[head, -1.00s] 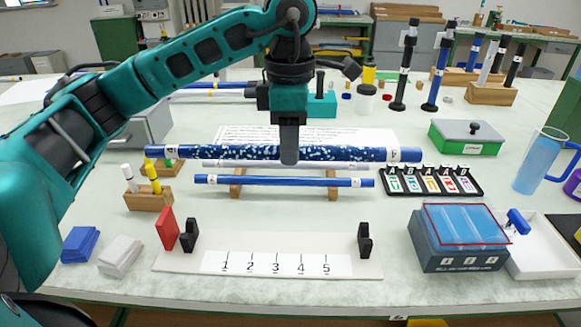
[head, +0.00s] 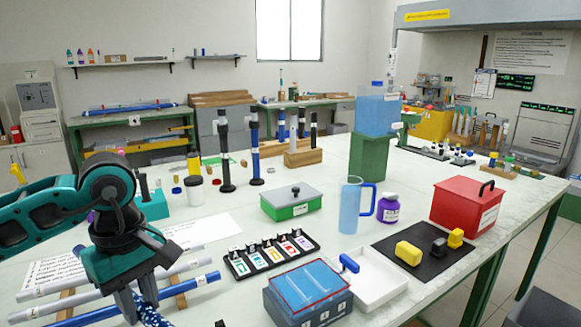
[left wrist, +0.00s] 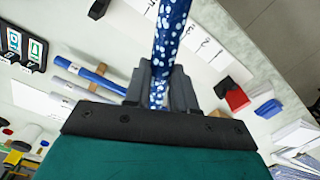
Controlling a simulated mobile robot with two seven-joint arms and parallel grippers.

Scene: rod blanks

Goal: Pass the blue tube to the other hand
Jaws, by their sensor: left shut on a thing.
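The blue tube with white speckles (head: 152,315) shows only in part at the bottom edge of the head view. In the left wrist view the tube (left wrist: 172,32) runs up out of the picture from between the fingers. My left gripper (head: 140,308) is shut on it, and the grip shows in the left wrist view (left wrist: 165,88). Most of the tube's length and both its ends are out of the head view. My right gripper is in no view.
A plain blue rod (head: 188,289) and a white rod (head: 60,282) lie on the wooden rack nearby. A card holder (head: 270,256), a blue-lidded box (head: 308,290) and a white tray (head: 378,285) stand to the right. A blue jug (head: 350,207) and red box (head: 468,207) stand farther off.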

